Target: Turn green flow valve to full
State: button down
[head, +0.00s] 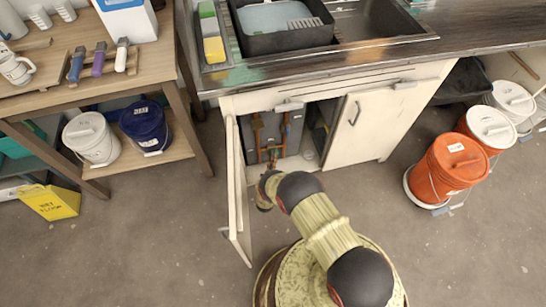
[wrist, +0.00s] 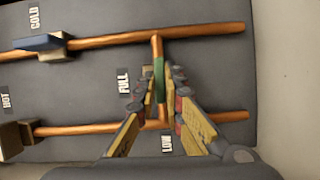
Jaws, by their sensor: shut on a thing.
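The green flow valve handle (wrist: 159,69) shows in the wrist view as a narrow green strip along the short copper pipe that joins two long pipes. A FULL label (wrist: 124,82) is just left of it and a LOW label (wrist: 167,144) is below, partly covered by a finger. My gripper (wrist: 164,88) is shut on the green handle, with a finger on each side hiding part of it. In the head view my gripper (head: 272,160) reaches into the open cabinet under the sink; the handle is too small to make out there.
A blue valve (wrist: 40,42) sits by the COLD label and a brown block (wrist: 15,136) by the HOT label. The left cabinet door (head: 238,195) stands open beside my arm; the right door (head: 358,120) is closed. An orange bucket (head: 449,165) stands right. Open floor lies left.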

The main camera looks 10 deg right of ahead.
jog(key=shift+s+d+r+m+g+y, duration=0.1)
jog(key=shift+m+g+y, duration=0.45)
jog(key=shift+m+y, duration=1.1)
jog(key=shift+w+d+r+m+g+y, duration=0.1)
jog(key=shift+m+g+y, duration=0.45)
jog(key=shift+m, duration=2.05)
jog(key=shift+s+d+m+g+y, duration=0.1)
jog(key=shift+m+g+y, duration=0.4)
jog(key=shift+m+y, duration=1.15)
jog(key=shift+m+h, duration=0.55)
jog(key=shift+m, duration=0.05)
jog(key=c, duration=1.9)
grip_release()
jog(key=shift+r, duration=0.1)
